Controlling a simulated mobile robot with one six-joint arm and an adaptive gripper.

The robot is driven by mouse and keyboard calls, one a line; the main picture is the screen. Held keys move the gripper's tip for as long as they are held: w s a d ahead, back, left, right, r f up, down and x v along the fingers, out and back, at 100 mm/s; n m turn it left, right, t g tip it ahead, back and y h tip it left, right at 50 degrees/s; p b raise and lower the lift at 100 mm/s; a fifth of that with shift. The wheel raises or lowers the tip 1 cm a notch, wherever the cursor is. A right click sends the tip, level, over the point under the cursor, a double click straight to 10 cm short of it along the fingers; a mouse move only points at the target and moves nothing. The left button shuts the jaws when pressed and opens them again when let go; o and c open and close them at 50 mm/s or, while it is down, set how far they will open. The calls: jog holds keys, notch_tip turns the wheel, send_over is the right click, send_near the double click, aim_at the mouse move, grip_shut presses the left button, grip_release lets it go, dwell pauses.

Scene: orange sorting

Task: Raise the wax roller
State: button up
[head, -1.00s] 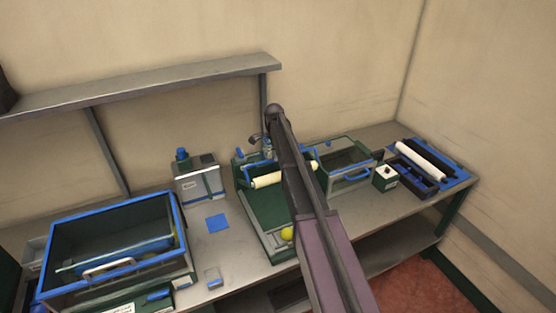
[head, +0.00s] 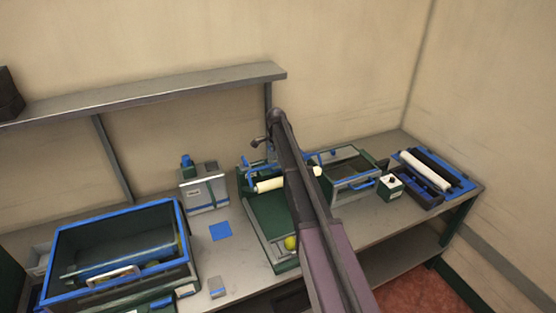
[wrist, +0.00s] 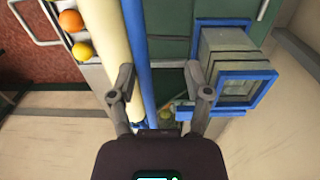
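The cream wax roller (head: 270,185) lies across the green machine bed (head: 268,218) in the middle of the bench, partly hidden behind my arm. In the wrist view the roller (wrist: 113,40) runs beside a blue bar (wrist: 138,60). My gripper (wrist: 160,78) is open. Its left finger is over or near the roller, and the blue bar passes between the two fingers. I cannot tell whether either finger touches them. In the head view my arm hides most of the gripper.
A blue-rimmed bin (head: 115,250) stands at the left, and a white box (head: 204,190) behind. A glass-topped case (head: 347,172) and a tray with rollers (head: 432,168) stand at the right. A shelf (head: 150,95) is above. An orange (wrist: 71,20) and a yellow fruit lie near the roller.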

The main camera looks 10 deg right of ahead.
jog(key=shift+s, duration=0.1)
dwell(0.3)
jog(key=w+r+p, duration=0.3)
jog(key=r+p, duration=0.4)
jog(key=w+a+r+p, duration=0.1)
jog(key=w+r+p, duration=0.3)
jog(key=r+p, duration=0.3)
jog(key=shift+w+a, duration=0.25)
dwell(1.8)
dwell(0.6)
jog(key=s+a+f+n+b, duration=0.1)
jog(key=s+f+n+b, duration=0.4)
jog(key=s, duration=1)
jog(key=s+f+n+b, duration=0.5)
jog(key=s+f+b, duration=0.6)
jog(key=s, duration=0.4)
jog(key=s+a+f+n+b, duration=0.1)
jog(key=s+f+n+b, duration=0.4)
jog(key=s, duration=1)
notch_tip(320, 180, down, 3)
jog(key=b, duration=0.3)
jog(key=shift+s+a+n, duration=0.35)
jog(key=shift+n, duration=0.05)
